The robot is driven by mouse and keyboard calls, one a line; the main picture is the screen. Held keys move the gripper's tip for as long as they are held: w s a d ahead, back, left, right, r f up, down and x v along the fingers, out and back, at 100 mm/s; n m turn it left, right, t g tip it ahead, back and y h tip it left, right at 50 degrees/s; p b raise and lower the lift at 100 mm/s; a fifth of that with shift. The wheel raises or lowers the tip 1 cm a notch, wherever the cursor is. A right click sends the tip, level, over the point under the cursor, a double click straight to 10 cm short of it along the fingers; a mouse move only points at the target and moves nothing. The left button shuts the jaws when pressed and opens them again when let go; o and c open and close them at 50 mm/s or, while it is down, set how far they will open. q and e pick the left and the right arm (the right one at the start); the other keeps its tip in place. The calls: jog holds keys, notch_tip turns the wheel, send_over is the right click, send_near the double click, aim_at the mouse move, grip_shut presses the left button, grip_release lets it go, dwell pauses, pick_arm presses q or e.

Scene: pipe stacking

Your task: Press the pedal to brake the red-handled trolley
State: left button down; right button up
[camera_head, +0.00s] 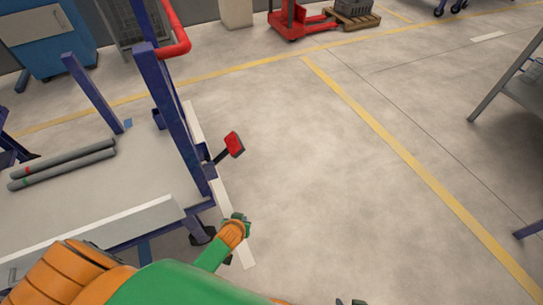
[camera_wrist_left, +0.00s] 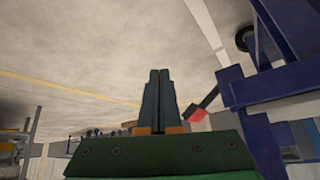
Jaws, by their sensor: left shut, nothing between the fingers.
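The trolley has a blue frame (camera_head: 170,105) and a red handle (camera_head: 176,45) at the top left of the head view. Its pedal (camera_head: 234,144) is a red pad on a dark arm sticking out from the frame's right side. In the left wrist view the red pedal (camera_wrist_left: 197,113) shows just right of the fingers. My left gripper (camera_head: 240,219) is near the trolley's lower corner, below the pedal in the picture and apart from it. Its fingers (camera_wrist_left: 158,78) are shut and empty. A small dark tip (camera_head: 350,302) at the bottom edge may be my right gripper.
Two grey pipes (camera_head: 65,163) lie on the trolley's deck (camera_head: 100,195). A red pallet jack (camera_head: 293,22) and a wooden pallet (camera_head: 350,18) stand at the back. A grey table (camera_head: 515,85) is at right. The floor right of the trolley is clear.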

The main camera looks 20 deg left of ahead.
pick_arm(q)
jog(key=w+a+f+n+t+y+b, duration=0.2)
jog(key=w+a+f+n+t+b, duration=0.15)
jog(key=w+b, duration=0.6)
jog(key=w+a+r+n+t+y+b, duration=0.2)
jog(key=w+a+r+n+y+b, duration=0.4)
jog(key=b, duration=0.6)
jog(key=w+a+r+n, duration=0.1)
jog(key=a+r+n, duration=0.1)
jog(key=a+r, duration=0.1)
jog(key=shift+w+a+n, duration=0.35)
jog(key=shift+a, duration=0.05)
pick_arm(e)
jog(key=w+a+f+t, duration=0.2)
jog(key=w+t, duration=0.2)
jog(key=w, duration=0.4)
jog(key=shift+y, duration=0.4)
jog(key=shift+w+t, duration=0.1)
jog(key=shift+t, duration=0.2)
